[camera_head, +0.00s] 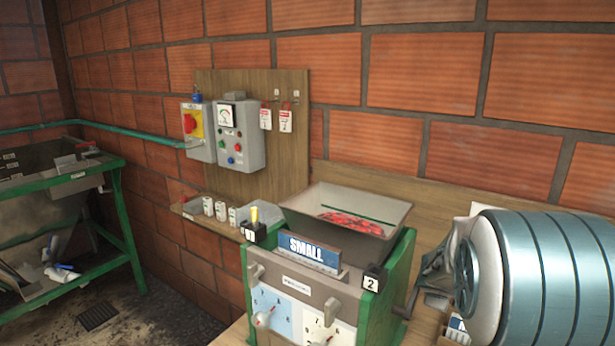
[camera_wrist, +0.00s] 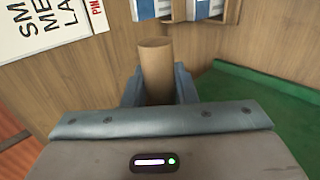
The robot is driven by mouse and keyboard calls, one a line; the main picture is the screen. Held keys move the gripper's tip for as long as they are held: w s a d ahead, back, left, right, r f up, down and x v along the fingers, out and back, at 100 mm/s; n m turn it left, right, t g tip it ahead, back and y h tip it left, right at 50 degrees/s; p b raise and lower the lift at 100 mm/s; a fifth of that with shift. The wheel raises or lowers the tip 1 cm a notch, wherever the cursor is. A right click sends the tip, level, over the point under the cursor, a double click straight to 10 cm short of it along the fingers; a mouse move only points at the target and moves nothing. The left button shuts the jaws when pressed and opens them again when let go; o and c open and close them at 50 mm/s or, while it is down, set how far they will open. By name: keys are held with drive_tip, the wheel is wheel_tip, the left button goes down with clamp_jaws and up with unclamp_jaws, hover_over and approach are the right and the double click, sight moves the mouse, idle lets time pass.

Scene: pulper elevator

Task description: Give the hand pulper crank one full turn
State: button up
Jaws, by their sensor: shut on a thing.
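The hand pulper (camera_head: 375,310) has a green frame and grey front, with a grey hopper (camera_head: 345,205) of red cherries on top. A dark crank arm (camera_head: 405,312) shows at its right side. In the wrist view, my gripper (camera_wrist: 156,88) is shut on a brown wooden cylindrical handle (camera_wrist: 155,62), which stands up between the two blue-grey fingers. The handle looks like the crank's grip. In the head view my large teal arm link stands at the right, and the fingers and handle cannot be made out clearly.
A "SMALL" sign (camera_head: 309,251), knobs and dial plates are on the pulper's front. A control box (camera_head: 238,135) and red switch box (camera_head: 198,130) hang on the wall board. A green-framed bench (camera_head: 125,225) stands left. A lettered sign (camera_wrist: 50,25) shows in the wrist view.

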drive_tip(key=v, duration=0.3)
drive_tip(key=shift+p, duration=0.4)
drive_tip(key=shift+s+a, duration=0.1)
drive_tip(key=s+a, duration=0.1)
drive_tip(key=s+r, duration=0.1)
drive_tip(key=shift+s+a+r, duration=0.2)
drive_tip(key=shift+s+a, duration=0.2)
drive_tip(key=shift+s+a+b, duration=0.3)
drive_tip(key=shift+s+a, duration=0.2)
drive_tip(key=shift+s, duration=0.25)
drive_tip(key=shift+s+a+b, duration=0.25)
drive_tip(key=shift+s+a, duration=0.25)
drive_tip(key=shift+s, duration=0.3)
